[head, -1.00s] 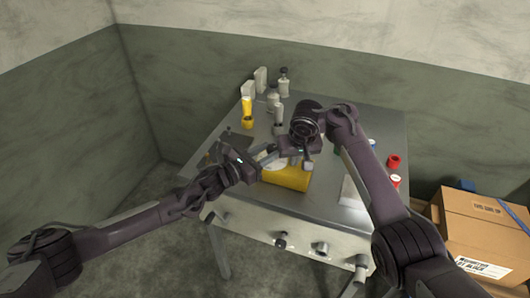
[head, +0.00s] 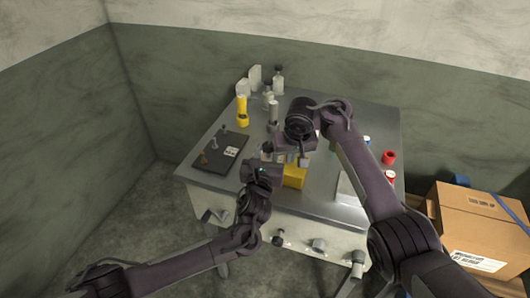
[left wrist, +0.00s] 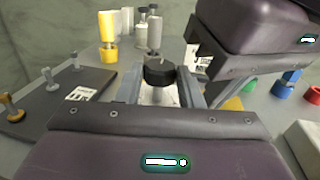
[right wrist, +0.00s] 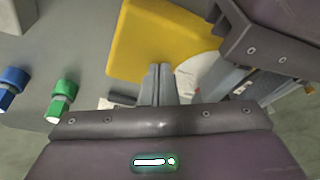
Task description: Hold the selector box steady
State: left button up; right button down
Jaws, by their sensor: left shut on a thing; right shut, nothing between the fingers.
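The yellow selector box (head: 294,176) lies on the metal table, partly hidden by my grippers. Its yellow top and part of a white round dial (right wrist: 200,70) show in the right wrist view. My left gripper (left wrist: 162,78) has its fingers on either side of a black knob (left wrist: 160,72). The exact contact with the box is hard to see. My right gripper (right wrist: 160,70) is shut and empty, its fingertips over the near edge of the yellow box. I cannot tell whether they touch it.
A dark plate with pegs (head: 222,150) lies left. A yellow cylinder (head: 242,106) and several pale bottles stand behind. Red (head: 389,157) and blue parts lie right. A cardboard box (head: 480,220) stands beyond the table's right side. Both grippers are close together.

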pick_arm(q)
jog(key=shift+d+n+y, duration=0.15)
jog(key=shift+n+y, duration=0.15)
jog(key=shift+y, duration=0.1)
pick_arm(e)
jog(key=shift+s+f, duration=0.2)
jog(key=shift+f, duration=0.2)
pick_arm(q)
jog(key=o, duration=1)
jog(key=shift+c, duration=0.2)
jog(key=s, duration=1.2)
jog(key=shift+s+a, duration=0.15)
jog(key=shift+a, duration=0.05)
pick_arm(e)
jog(key=shift+w+r, duration=0.25)
jog(key=shift+r, duration=2.2)
pick_arm(q)
jog(key=shift+w, duration=0.2)
pick_arm(e)
jog(key=shift+r, duration=0.25)
